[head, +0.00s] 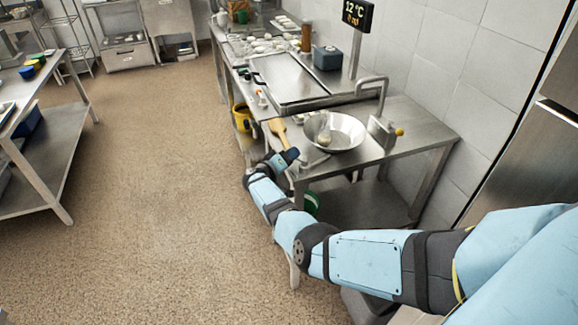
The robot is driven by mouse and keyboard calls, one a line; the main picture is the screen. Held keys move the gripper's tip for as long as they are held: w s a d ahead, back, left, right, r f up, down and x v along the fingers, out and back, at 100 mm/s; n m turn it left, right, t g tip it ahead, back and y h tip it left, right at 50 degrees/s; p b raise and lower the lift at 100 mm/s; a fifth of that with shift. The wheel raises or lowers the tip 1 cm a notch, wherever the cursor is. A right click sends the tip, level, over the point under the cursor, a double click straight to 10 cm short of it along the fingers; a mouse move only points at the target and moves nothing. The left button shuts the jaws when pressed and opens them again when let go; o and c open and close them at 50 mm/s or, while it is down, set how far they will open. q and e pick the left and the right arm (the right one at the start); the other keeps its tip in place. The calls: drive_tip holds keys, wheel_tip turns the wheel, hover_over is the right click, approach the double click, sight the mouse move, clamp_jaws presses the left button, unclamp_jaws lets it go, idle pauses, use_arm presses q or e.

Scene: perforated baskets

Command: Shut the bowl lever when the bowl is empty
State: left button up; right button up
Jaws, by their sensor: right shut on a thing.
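A shiny metal bowl (345,132) sits on the steel counter, with a pale lump (324,139) inside at its left. To its right stands a metal block with a yellow knob (399,132), possibly the bowl lever; its position is unclear. My right gripper (288,157) is at the counter's left edge, below and left of the bowl. It is shut on a wooden paddle (277,128), whose broad end points up and away; the fingers are small and partly hidden. My left gripper is not in view.
A steel tray or sink area (290,77) with a tap (372,82) lies behind the bowl. A blue-grey box (327,58) and a display (357,14) stand by the wall. A yellow bucket (242,117) hangs at the counter's side.

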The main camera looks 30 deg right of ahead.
drive_tip(key=g+b, duration=0.1)
drive_tip(key=m+g+b, duration=0.1)
drive_tip(key=d+m+g+b, duration=0.1)
drive_tip(key=g+b, duration=0.1)
drive_tip(key=shift+w+d+f+h, duration=0.1)
drive_tip(key=shift+w+f+h, duration=0.05)
drive_tip(key=shift+f+h, duration=0.2)
drive_tip(key=shift+d+r+m+g+b, duration=0.1)
drive_tip(key=shift+d+m+g+b, duration=0.05)
drive_tip(key=shift+m+g+b, duration=0.35)
drive_tip(key=shift+d, duration=0.1)
drive_tip(key=o, duration=0.9)
drive_tip(key=shift+r, duration=0.1)
drive_tip(key=shift+s+r, duration=0.1)
drive_tip(key=shift+s, duration=0.1)
drive_tip(key=shift+w, duration=0.1)
